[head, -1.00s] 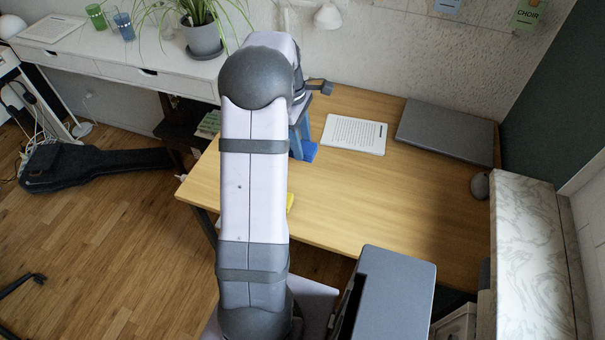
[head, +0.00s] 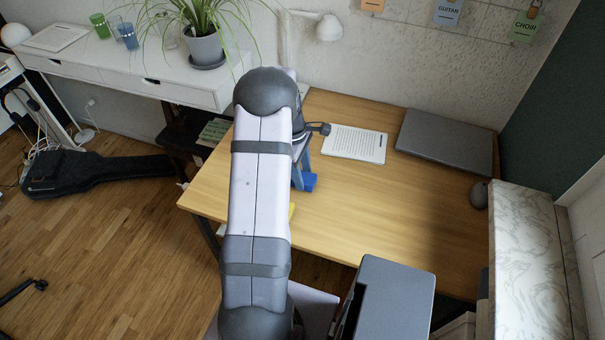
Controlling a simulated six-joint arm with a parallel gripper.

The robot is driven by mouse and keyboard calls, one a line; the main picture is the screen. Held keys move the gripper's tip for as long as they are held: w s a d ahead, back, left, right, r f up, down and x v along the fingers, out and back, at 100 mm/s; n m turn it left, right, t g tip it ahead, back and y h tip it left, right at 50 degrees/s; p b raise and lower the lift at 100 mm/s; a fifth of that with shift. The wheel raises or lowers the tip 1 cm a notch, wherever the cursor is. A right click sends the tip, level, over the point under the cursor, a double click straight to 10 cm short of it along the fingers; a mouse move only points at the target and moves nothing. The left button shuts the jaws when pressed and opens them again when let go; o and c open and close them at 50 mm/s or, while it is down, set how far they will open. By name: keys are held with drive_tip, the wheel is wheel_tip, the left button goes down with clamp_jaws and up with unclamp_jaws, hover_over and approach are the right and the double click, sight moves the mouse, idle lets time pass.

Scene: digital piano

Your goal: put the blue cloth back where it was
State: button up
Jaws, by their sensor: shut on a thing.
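My gripper (head: 302,172) points down over the left part of the desk and is shut on the cloth. My own arm hides most of the gripper and part of the cloth. I cannot tell whether the cloth touches the desk top.
A white e-reader (head: 354,144) lies right of my gripper, with a closed grey laptop (head: 445,140) beyond it. A dark mouse (head: 479,194) sits at the right edge. The desk's middle and front are clear.

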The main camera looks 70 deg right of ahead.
drive_tip(key=shift+f, duration=0.4)
drive_tip(key=shift+f, duration=0.2)
drive_tip(key=o, duration=1)
drive_tip(key=shift+r, duration=0.1)
drive_tip(key=r, duration=0.4)
drive_tip(key=w+r+b, duration=0.1)
drive_tip(key=r, duration=0.3)
drive_tip(key=w+r, duration=0.1)
drive_tip(key=r, duration=0.3)
drive_tip(key=shift+b, duration=0.4)
